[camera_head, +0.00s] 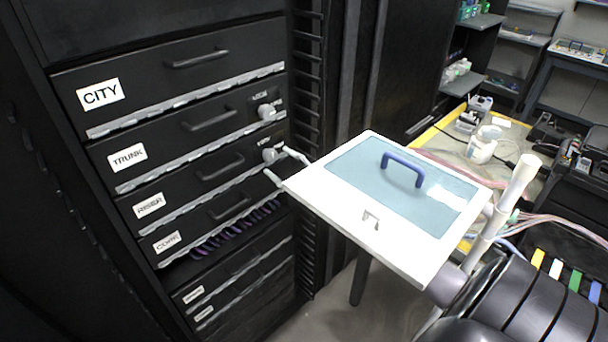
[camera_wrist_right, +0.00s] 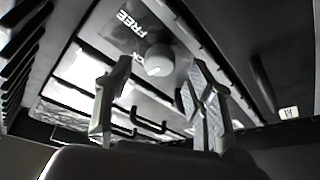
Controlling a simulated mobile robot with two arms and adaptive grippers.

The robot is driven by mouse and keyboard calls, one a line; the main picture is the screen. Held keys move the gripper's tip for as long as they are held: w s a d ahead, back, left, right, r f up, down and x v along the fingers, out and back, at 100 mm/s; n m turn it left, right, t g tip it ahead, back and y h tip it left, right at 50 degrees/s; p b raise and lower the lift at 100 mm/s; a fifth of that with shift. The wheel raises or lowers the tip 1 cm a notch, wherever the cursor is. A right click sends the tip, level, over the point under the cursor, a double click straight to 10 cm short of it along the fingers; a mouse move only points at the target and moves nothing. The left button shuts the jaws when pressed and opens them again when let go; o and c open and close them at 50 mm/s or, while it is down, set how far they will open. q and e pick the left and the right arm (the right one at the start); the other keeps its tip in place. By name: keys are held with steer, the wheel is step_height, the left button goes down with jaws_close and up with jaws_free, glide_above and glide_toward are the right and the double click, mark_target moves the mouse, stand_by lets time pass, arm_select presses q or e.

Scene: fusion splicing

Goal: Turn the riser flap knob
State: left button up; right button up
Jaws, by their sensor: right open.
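The riser flap (camera_head: 187,187) is a black drawer front with a white RISER label, third from the top in the black rack. Its pale round knob (camera_head: 269,154) is at the flap's right end. My right gripper (camera_head: 284,166) is open at this knob, its fingers reaching in from the right. In the right wrist view, the knob (camera_wrist_right: 159,61) sits between and just beyond the open fingertips (camera_wrist_right: 157,82), with no clear contact. White FREE lettering (camera_wrist_right: 130,22) shows beside it, upside down. My left gripper is out of view.
The trunk flap's similar knob (camera_head: 267,110) is just above. Purple cables (camera_head: 235,232) hang below the core flap. A yellow-edged bench (camera_head: 510,150) stands behind.

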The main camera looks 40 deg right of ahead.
steer(key=v, duration=0.9)
steer(key=shift+s, duration=0.35)
steer(key=shift+d+f, duration=0.1)
steer(key=shift+d, duration=0.05)
steer(key=s+f+m+g+h, duration=0.2)
steer(key=s+f+g, duration=0.15)
steer(key=f, duration=0.85)
steer(key=s+f+m+g+h, duration=0.2)
steer(key=s+f+m+h, duration=0.15)
steer(key=f, duration=0.85)
steer(key=s+f+m+g+h, duration=0.2)
steer(key=s+f+g, duration=0.15)
steer(key=f, duration=0.85)
steer(key=s+a+f+g, duration=0.5)
steer(key=s+a+f, duration=0.2)
steer(key=s+f, duration=0.6)
steer(key=s+a+f+g, duration=0.2)
steer(key=s+a+f, duration=0.2)
steer(key=s, duration=0.5)
steer(key=s+a+f+g, duration=0.3)
steer(key=s+a, duration=0.3)
steer(key=s, duration=0.3)
steer(key=shift+s+a+f+m+g+y, duration=0.3)
steer(key=shift+a+f+m+y, duration=0.15)
steer(key=shift+f, duration=0.15)
steer(key=shift+d, duration=0.15)
